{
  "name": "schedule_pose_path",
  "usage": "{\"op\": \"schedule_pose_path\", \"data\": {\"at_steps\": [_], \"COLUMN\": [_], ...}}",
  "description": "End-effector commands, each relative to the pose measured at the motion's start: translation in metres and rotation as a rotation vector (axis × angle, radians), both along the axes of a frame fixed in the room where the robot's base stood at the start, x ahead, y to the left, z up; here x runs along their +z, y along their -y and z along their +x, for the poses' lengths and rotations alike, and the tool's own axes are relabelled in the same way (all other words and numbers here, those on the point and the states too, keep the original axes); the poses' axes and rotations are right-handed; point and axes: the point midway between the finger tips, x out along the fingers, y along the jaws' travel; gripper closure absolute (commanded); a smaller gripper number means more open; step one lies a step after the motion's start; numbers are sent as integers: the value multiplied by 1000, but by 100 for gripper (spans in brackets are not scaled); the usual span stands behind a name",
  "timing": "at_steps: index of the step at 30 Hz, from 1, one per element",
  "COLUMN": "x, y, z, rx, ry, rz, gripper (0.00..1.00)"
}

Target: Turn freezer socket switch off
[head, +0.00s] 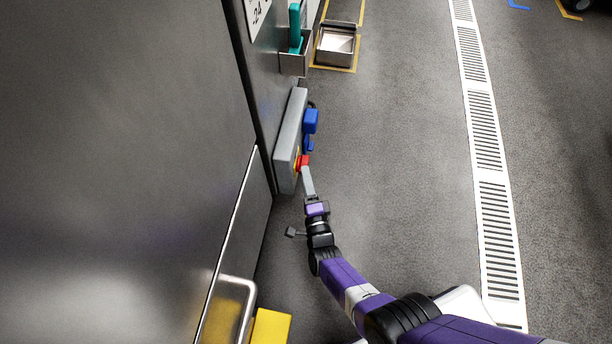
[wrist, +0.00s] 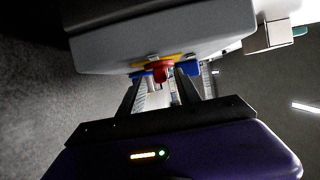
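The grey socket box (head: 286,150) is mounted on the metal wall, with blue plug parts (head: 311,121) on its right side. A red switch (head: 304,160) on a yellow plate sits at the box's near end. In the wrist view the red switch (wrist: 160,72) shows below the box's edge, in front of the yellow plate (wrist: 142,66). My gripper (head: 306,172) reaches up to the switch. In the wrist view its two fingers (wrist: 160,84) stand apart, one on each side of the red switch, with gaps visible. Whether the fingertips touch the box cannot be told.
A metal holder with a teal item (head: 295,40) hangs on the wall beyond the box. A metal bin (head: 336,45) stands on the floor within yellow markings. A yellow object (head: 271,327) is near the wall at the bottom.

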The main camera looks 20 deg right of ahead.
Motion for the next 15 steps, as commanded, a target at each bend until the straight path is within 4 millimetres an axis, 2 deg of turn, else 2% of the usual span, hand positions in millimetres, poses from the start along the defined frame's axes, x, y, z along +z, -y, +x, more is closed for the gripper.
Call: {"op": "schedule_pose_path", "data": {"at_steps": [9,15], "x": [2,0], "y": [-10,-13], "z": [-49,-68], "rx": [3,1], "ry": [-5,-3], "rz": [-2,0], "gripper": [60,60]}}
